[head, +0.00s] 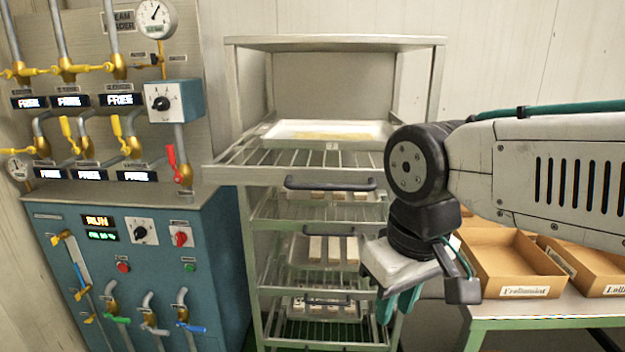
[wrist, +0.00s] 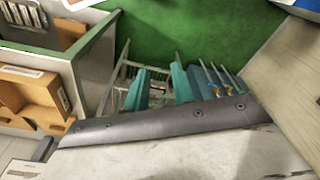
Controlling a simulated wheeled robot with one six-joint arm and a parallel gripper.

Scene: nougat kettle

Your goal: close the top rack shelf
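The metal rack (head: 257,220) stands in the middle of the head view. Its top rack shelf (head: 240,160) is a wire grid that sticks out in front of the frame, with a dark handle (head: 330,183) on its front. A pale tray (head: 285,131) sits on this shelf. My gripper (head: 397,305) hangs at the rack's right front, lower than the top shelf's handle, fingers down. In the wrist view its teal fingers (wrist: 160,88) are apart with no held object visible between them. My arm hides part of the rack's right side.
Lower shelves (head: 330,250) carry pale blocks and have dark handles. A blue control cabinet (head: 150,265) with valves stands close at the left. Cardboard boxes (head: 510,265) lie on a table (head: 550,312) at the right. Green floor (wrist: 200,35) shows in the wrist view.

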